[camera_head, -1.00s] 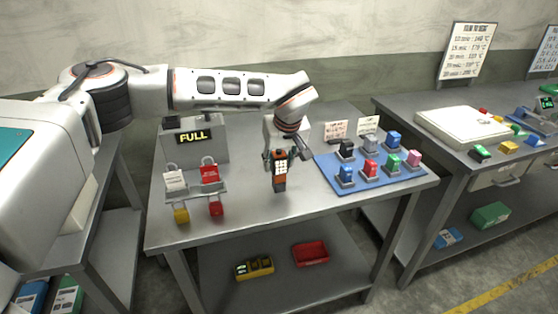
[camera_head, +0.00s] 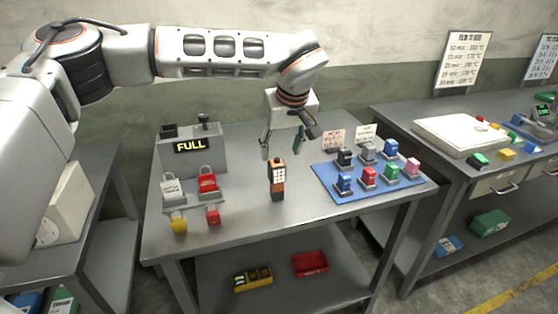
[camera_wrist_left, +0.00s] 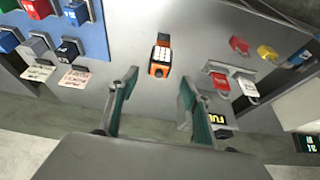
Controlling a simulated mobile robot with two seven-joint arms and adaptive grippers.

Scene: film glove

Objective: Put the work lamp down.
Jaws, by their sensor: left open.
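The work lamp (camera_head: 278,179) is a small orange and dark block with a white light panel. It stands upright on the middle of the metal table (camera_head: 240,220). My left gripper (camera_head: 283,146) is open and empty, above and behind the lamp and apart from it. In the left wrist view the lamp (camera_wrist_left: 160,56) lies beyond the open fingertips of my left gripper (camera_wrist_left: 158,85), with bare table around it. My right gripper is not in view.
A grey box with a FULL sign (camera_head: 190,146) and a rack with padlocks (camera_head: 190,196) stand left of the lamp. A blue mat (camera_head: 335,190) with several coloured blocks lies to the right. Bare table lies in front of the lamp. A red tray (camera_head: 310,264) sits on the lower shelf.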

